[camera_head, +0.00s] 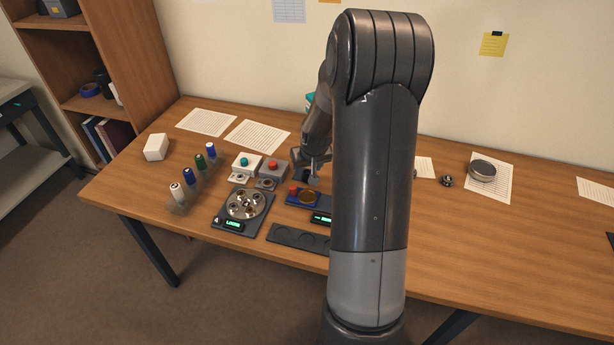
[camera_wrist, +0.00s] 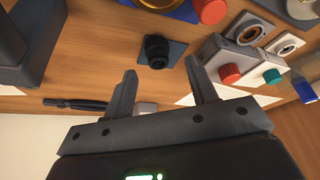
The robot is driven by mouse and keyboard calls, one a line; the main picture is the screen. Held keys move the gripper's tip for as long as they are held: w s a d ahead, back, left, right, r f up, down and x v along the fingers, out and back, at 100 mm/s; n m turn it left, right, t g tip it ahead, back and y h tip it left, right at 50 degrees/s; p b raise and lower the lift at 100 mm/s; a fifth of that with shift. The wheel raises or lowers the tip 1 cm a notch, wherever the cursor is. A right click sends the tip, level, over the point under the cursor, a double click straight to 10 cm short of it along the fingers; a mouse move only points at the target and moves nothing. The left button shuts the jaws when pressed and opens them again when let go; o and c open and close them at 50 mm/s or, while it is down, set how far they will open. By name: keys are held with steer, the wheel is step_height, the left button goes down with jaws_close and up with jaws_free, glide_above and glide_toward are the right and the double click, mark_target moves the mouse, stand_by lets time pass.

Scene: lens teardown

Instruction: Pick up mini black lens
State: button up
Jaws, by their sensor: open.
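The mini black lens (camera_wrist: 156,50) shows in the wrist view as a small dark ribbed cylinder. It stands on a dark square pad (camera_wrist: 177,55) on the wooden table. My gripper (camera_wrist: 161,69) is open and empty, its two fingers reaching up from the bottom of that view with the lens just beyond their tips, roughly between them. The lens looks apart from both fingers. In the head view my gripper (camera_head: 311,172) is low over the table, partly behind my arm, and the lens cannot be made out clearly.
A red-button box (camera_head: 271,171) and a teal-button box (camera_head: 244,166) stand close by. A blue block with an amber ring (camera_head: 309,197) is nearer the front edge. A black slim tool (camera_wrist: 76,104) lies near the fingers. The table's right side has free room.

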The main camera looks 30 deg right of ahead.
mark_target(307, 171)
steer(key=shift+x, duration=2.15)
steer(key=shift+w+d, duration=0.1)
steer(key=shift+d, duration=0.05)
steer(key=shift+c, duration=0.3)
steer(key=c, duration=1)
steer(key=shift+r, duration=0.15)
